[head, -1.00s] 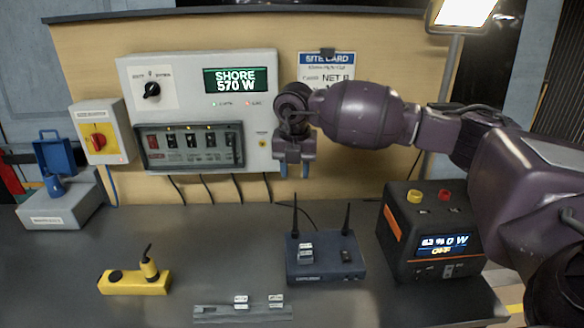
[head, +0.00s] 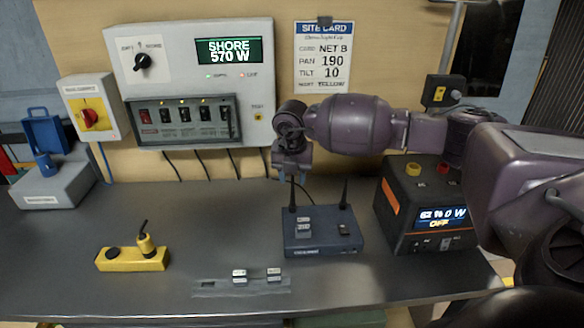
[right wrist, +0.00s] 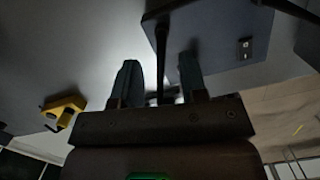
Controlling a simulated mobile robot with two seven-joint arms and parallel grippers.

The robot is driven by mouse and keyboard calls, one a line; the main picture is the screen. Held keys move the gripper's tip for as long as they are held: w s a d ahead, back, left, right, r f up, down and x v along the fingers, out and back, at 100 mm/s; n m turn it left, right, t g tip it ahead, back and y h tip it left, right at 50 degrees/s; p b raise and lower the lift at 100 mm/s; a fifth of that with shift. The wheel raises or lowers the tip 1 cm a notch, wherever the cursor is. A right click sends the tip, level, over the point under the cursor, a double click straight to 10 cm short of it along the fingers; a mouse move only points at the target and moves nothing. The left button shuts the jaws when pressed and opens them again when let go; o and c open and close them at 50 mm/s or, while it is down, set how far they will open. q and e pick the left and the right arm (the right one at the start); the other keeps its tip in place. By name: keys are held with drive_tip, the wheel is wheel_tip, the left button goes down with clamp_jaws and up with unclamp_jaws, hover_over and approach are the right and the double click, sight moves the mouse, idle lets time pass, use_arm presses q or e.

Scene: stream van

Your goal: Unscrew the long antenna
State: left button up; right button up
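The blue-grey router box (head: 322,245) stands on the bench, with two black antennas at its back corners. The left antenna (head: 292,197) has its top between the fingers of my right gripper (head: 292,181). The right antenna (head: 345,193) stands clear, leaning slightly. In the right wrist view, my right gripper (right wrist: 160,85) is open, with the left antenna's dark rod (right wrist: 162,60) between its fingers and a visible gap on each side. The router (right wrist: 215,45) shows beyond the fingers. Which antenna is longer is hard to tell, since the gripper overlaps the left one. My left gripper is out of view.
A black and orange power unit (head: 425,205) stands right of the router, under my right arm. A yellow device (head: 133,259) with a short stub sits at left. A grey strip (head: 212,290) with small white-topped blocks lies in front. A switch panel (head: 190,80) is behind.

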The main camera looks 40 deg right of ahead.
drive_tip(key=shift+f, duration=0.1)
clamp_jaws()
idle(0.5)
drive_tip(key=n, duration=0.4)
drive_tip(key=shift+b, duration=0.3)
drive_tip(key=shift+a+n+y+b, duration=0.1)
drive_tip(key=shift+n+y+b, duration=0.3)
drive_tip(key=shift+n, duration=1.6)
